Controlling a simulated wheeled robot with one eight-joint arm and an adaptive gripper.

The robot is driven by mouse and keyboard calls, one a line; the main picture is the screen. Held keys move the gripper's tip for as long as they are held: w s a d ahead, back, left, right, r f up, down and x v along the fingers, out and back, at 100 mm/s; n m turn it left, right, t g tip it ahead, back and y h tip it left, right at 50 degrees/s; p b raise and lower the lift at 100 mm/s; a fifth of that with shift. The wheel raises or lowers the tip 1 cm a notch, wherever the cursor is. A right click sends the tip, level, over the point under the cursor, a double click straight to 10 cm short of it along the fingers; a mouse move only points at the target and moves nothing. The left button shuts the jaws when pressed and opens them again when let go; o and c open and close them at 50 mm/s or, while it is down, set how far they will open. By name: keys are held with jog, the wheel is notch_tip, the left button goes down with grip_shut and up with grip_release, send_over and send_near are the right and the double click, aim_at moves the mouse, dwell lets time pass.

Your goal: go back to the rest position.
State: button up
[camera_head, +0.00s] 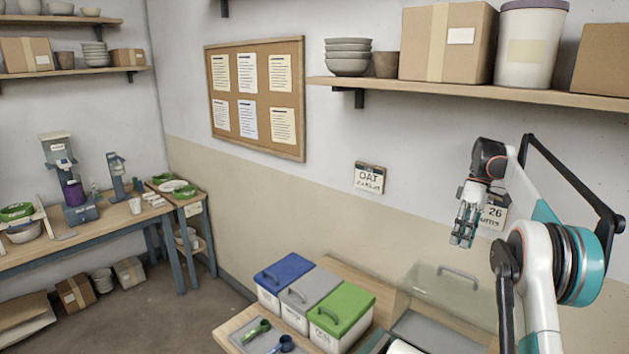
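My gripper (463,238) hangs in the air at the right, fingers pointing down, in front of the beige lower wall. It is small and seen at an angle, so I cannot tell whether its fingers are open or shut; I see no object in it. My arm is folded up at the right edge. Three lidded white buckets stand below and left of the gripper, apart from it: one with a blue lid (285,270), one with a grey lid (311,288) and one with a green lid (342,307).
A green scoop (256,331) and a dark blue scoop (284,345) lie on a grey tray before the buckets. A clear lidded bin (444,292) stands below my gripper. A loaded wall shelf (470,91) runs above my arm. Open floor (190,315) lies at the left.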

jog(key=s+a+r+m+t+h+b, duration=0.1)
jog(key=s+a+r+m+t+b, duration=0.2)
jog(key=s+a, duration=0.5)
jog(key=s+a+r+m+t+h+b, duration=0.25)
jog(key=s+a+r, duration=0.25)
jog(key=s+a, duration=0.3)
jog(key=s+a+f+m+t+b, duration=0.1)
jog(key=s+a+f, duration=0.3)
jog(key=s+f, duration=0.5)
jog(key=s+a+f+m+t+b, duration=0.2)
jog(key=s+a+f+t+b, duration=0.2)
jog(key=s+f, duration=0.5)
jog(key=s+a, duration=0.1)
jog(key=s, duration=0.3)
jog(key=shift+f, duration=0.15)
jog(key=shift+s, duration=0.1)
jog(key=shift+d, duration=0.1)
